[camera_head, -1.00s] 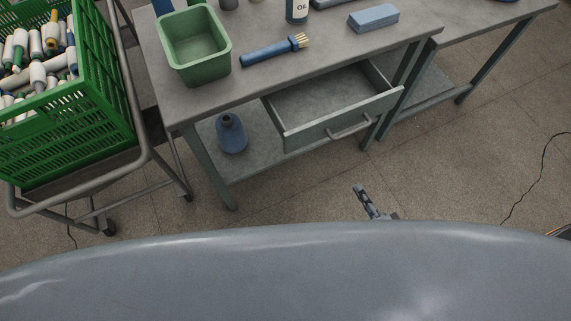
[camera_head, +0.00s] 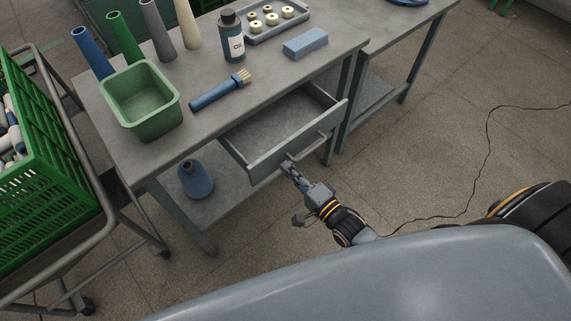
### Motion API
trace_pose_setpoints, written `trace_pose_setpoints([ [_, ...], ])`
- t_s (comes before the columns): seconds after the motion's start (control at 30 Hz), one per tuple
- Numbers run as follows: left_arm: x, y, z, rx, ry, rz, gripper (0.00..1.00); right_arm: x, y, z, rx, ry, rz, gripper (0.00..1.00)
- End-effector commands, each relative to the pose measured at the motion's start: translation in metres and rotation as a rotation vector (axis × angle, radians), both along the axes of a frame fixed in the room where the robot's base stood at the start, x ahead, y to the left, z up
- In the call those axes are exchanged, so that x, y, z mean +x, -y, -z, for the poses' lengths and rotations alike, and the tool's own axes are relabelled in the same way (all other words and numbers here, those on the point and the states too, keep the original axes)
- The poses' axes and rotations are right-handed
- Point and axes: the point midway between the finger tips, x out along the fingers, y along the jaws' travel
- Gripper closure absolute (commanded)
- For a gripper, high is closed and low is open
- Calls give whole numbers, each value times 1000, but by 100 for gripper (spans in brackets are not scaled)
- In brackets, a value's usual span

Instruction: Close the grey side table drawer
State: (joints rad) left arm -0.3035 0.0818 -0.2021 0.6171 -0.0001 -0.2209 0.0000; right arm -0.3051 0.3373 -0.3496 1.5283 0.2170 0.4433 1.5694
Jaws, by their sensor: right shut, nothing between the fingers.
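The grey side table (camera_head: 205,135) stands ahead, and its drawer (camera_head: 290,148) is pulled out and looks empty. A bar handle (camera_head: 312,146) is on the drawer's front face. My right gripper (camera_head: 287,168) is shut and empty. Its fingertips are close to the drawer front, near the left end of the handle; I cannot tell whether they touch it. My left gripper is not in view.
On the table are a green bin (camera_head: 140,108), a blue brush (camera_head: 218,92), an oil bottle (camera_head: 232,42), a blue block (camera_head: 305,43) and several cones. A blue jug (camera_head: 195,180) is on the lower shelf. A cart with a green crate (camera_head: 45,165) stands left. A cable (camera_head: 487,150) lies on the floor.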

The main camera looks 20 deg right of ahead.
Motion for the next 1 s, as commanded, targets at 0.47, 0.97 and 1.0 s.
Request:
trace_pose_setpoints([
  [0.47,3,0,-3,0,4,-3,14,15,-6,1,0,-1,0,100],
  [0.97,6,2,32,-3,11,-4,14,101,-37,5,3,4,1,100],
  [1.0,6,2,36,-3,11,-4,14,111,-40,4,2,6,1,100],
])
